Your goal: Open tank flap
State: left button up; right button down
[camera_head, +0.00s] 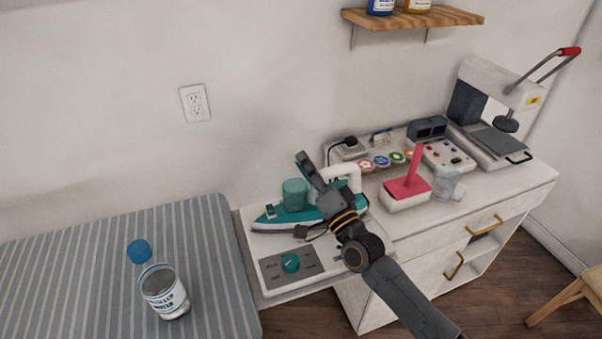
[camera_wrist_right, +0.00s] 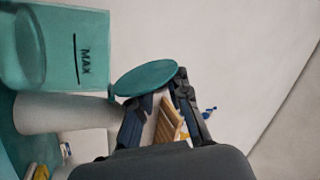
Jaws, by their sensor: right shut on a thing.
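A teal and white iron (camera_head: 284,218) stands on the white station at the left end of the cabinet. In the right wrist view its translucent teal tank (camera_wrist_right: 92,62), marked MAX, is at the upper left. The round teal tank flap (camera_wrist_right: 147,78) lies between the fingertips of my right gripper (camera_wrist_right: 150,84), which is shut on it. How far the flap is tilted I cannot tell. My left gripper is not in view.
A pink-handled tool (camera_head: 408,185), glass jug (camera_head: 446,183) and heat press (camera_head: 495,110) stand at right.

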jog(key=shift+w+d+f+m+t+h+b, duration=0.1)
jog(key=shift+d+m+t+h+b, duration=0.2)
jog(key=shift+m, duration=0.6)
jog(key=shift+w+d+f+m+t+h+b, duration=0.2)
jog(key=shift+m+h, duration=0.25)
jog(key=shift+m, duration=0.45)
jog(key=shift+s+d+f+m+t+h+b, duration=0.1)
jog(key=shift+d+m+t+h, duration=0.2)
jog(key=shift+m, duration=0.6)
jog(key=shift+h, duration=0.25)
jog(key=c, duration=1.3)
grip_release()
jog(key=shift+r, duration=0.1)
jog(key=shift+s, duration=0.1)
jog(key=shift+r, duration=0.1)
